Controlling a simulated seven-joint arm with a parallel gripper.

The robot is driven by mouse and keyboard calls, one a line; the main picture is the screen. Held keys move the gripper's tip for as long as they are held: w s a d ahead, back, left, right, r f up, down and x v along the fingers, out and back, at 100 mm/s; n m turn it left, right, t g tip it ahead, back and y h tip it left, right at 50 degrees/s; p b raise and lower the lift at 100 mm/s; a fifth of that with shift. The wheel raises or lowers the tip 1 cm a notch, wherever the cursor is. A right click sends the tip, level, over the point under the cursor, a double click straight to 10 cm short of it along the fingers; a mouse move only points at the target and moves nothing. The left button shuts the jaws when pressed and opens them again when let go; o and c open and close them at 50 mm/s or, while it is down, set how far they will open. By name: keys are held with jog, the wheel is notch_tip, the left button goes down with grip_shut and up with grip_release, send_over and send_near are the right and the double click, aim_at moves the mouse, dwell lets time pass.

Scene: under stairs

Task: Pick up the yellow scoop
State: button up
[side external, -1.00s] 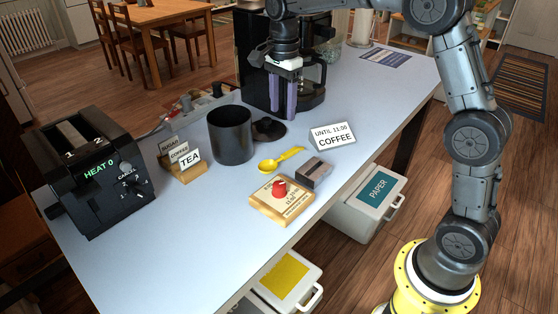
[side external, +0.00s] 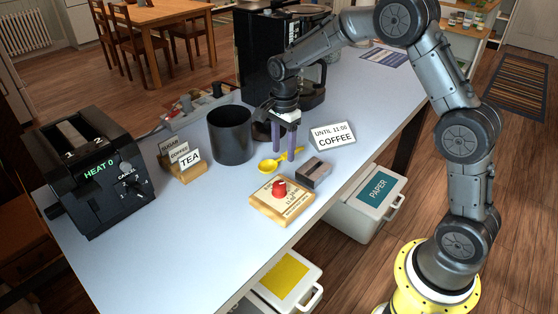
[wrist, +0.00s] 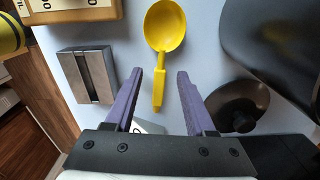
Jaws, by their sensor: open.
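The yellow scoop (side external: 270,165) lies on the pale blue table, its bowl to the left and its handle to the right. In the wrist view the scoop (wrist: 164,28) has its bowl at the top and its handle pointing down between my fingers. My gripper (side external: 286,156) is over the handle with its purple fingers pointing down. In the wrist view my gripper (wrist: 158,95) is open, one finger on each side of the handle, with clear gaps. I cannot tell how far the fingertips are above the table.
A grey block with a slot (side external: 313,174) and a wooden board (side external: 272,208) with a red item lie close by. The black canister (side external: 230,136) and its dark lid (wrist: 238,108) are on the other side. A coffee sign (side external: 333,137) stands behind to the right.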

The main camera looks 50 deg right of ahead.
jog(key=shift+f, duration=0.6)
grip_shut()
jog(key=shift+r, duration=0.1)
jog(key=shift+r, duration=0.5)
notch_tip(320, 180, up, 3)
jog(key=shift+s+f, duration=0.15)
jog(key=shift+f, duration=0.05)
jog(key=s+a+r, duration=0.1)
jog(key=s+r, duration=0.8)
jog(key=s, duration=0.4)
jog(key=shift+s+a, duration=0.2)
jog(key=shift+s, duration=0.15)
jog(key=shift+r, duration=0.1)
